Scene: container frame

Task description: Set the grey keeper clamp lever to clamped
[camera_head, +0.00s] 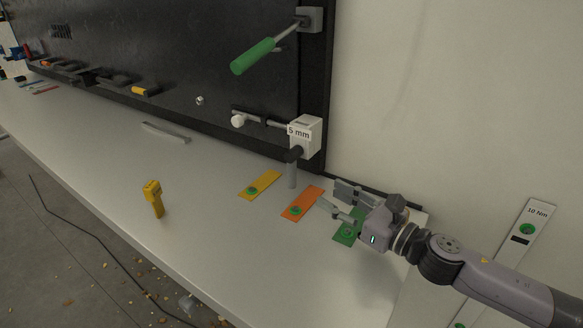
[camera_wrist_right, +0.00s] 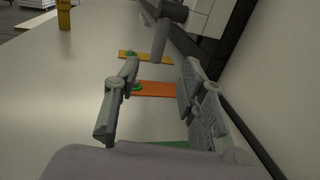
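A grey lever-like part (camera_head: 292,170) with a dark head hangs below the white box marked "5 mm" (camera_head: 305,135) at the board's right end. It looks like the keeper clamp lever, but I cannot tell its setting. It also shows at the top of the right wrist view (camera_wrist_right: 161,38), beyond the fingertips. My right gripper (camera_head: 338,202) is open and empty, low over the table and to the right of the grey part, apart from it. In the right wrist view its fingers (camera_wrist_right: 160,75) stand wide apart. My left gripper is not in view.
Yellow (camera_head: 266,180), orange (camera_head: 312,196) and green (camera_head: 341,238) plates lie on the table (camera_head: 215,215). A green-handled lever (camera_head: 253,57) juts from the dark board. A yellow handheld device (camera_head: 155,199) stands at the front. The wall is close on the right.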

